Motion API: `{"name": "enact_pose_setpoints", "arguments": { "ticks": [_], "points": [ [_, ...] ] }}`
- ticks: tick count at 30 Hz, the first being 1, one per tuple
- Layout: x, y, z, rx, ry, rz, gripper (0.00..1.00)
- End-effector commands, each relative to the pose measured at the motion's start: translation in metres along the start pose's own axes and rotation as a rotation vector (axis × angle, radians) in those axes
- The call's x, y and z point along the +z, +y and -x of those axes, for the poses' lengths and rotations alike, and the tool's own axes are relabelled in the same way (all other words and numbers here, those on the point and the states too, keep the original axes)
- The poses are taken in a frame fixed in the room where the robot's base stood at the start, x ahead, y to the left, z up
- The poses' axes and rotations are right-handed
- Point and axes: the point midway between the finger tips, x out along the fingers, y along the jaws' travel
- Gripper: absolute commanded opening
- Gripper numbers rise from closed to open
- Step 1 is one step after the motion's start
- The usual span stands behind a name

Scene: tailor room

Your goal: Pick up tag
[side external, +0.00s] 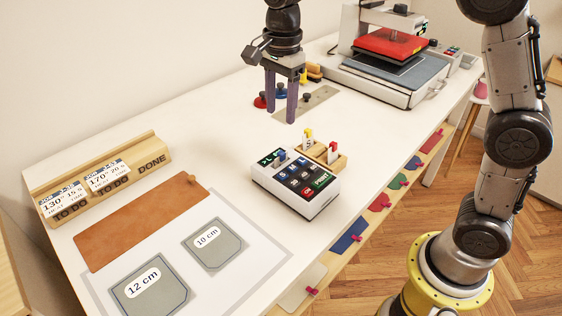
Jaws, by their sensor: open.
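Two white printed cards that look like tags stand in a wooden rack (143,154) at the far left: one card (62,203) reads 130° 15 s, the other card (108,175) reads 170° 20 s. Both are above TO DO labels; the DONE slot at the right is empty. Smaller white tag-like pieces, one with a red top (333,151) and one with a yellow top (307,139), stand in a small wooden holder (341,163). I cannot tell which is the task's tag. My gripper (280,113) is open, empty and pointing down, above the table left of the small holder.
A white keypad device (288,196) stands in front of the small holder. A heat press (390,75) stands at the back right. A brown leather strip (143,222) and grey 10 cm (224,254) and 12 cm (172,279) plates lie at the front left. Coloured knobs sit behind my gripper.

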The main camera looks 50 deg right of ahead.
Motion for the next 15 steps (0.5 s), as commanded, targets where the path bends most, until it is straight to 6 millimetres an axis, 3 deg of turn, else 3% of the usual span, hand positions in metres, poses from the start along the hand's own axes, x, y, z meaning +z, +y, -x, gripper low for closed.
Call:
{"name": "enact_pose_setpoints", "arguments": {
  "ticks": [7, 15],
  "points": [
    [-0.001, 0.001, -0.047, 0.003, 0.001, 0.000, 0.55],
    [-0.001, 0.001, -0.068, 0.000, 0.000, 0.000, 0.55]
  ]
}}
